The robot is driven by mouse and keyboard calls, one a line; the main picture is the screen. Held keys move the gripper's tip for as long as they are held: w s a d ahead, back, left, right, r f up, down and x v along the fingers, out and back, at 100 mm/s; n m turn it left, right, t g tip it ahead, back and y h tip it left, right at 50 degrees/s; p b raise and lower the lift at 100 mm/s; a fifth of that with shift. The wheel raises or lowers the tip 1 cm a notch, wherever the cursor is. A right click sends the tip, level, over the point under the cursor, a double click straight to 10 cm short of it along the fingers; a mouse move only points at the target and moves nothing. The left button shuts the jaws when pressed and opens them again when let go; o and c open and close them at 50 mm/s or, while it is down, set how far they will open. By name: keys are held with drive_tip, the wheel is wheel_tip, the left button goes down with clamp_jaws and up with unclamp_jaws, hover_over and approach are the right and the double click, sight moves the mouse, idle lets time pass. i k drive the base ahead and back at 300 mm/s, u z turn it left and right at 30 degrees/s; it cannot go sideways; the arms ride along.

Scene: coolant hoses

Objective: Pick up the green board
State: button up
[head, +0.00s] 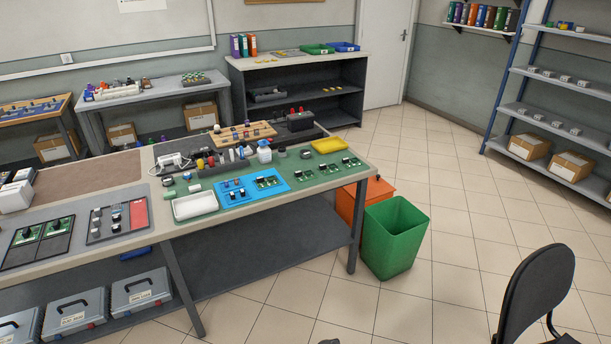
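Several small green boards with dark parts on them lie on the long workbench. Two green boards (28,235) sit side by side on a black tray at the left. A green board (268,182) lies on the blue mat (236,201). More green boards (327,170) lie in a row on a green mat at the bench's right end. I cannot tell which of them the task means. My gripper is not recognisable in the head view.
A white tray (195,205), a yellow tray (327,145) and small parts crowd the workbench (140,231). A green bin (394,237) and an orange box (372,197) stand by its right end. A black chair (537,290) is at lower right. Tiled floor between is clear.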

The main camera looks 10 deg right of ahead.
sight(331, 168)
drive_tip(key=u, duration=0.2)
drive_tip(key=k, duration=0.55)
drive_tip(key=u, duration=0.85)
drive_tip(key=k, duration=0.65)
drive_tip(key=u, duration=0.3)
drive_tip(key=i, duration=0.65)
drive_tip(key=z, duration=0.55)
drive_tip(key=i, duration=0.85)
drive_tip(key=z, duration=0.4)
drive_tip(key=i, duration=1.1)
drive_tip(key=u, duration=0.05)
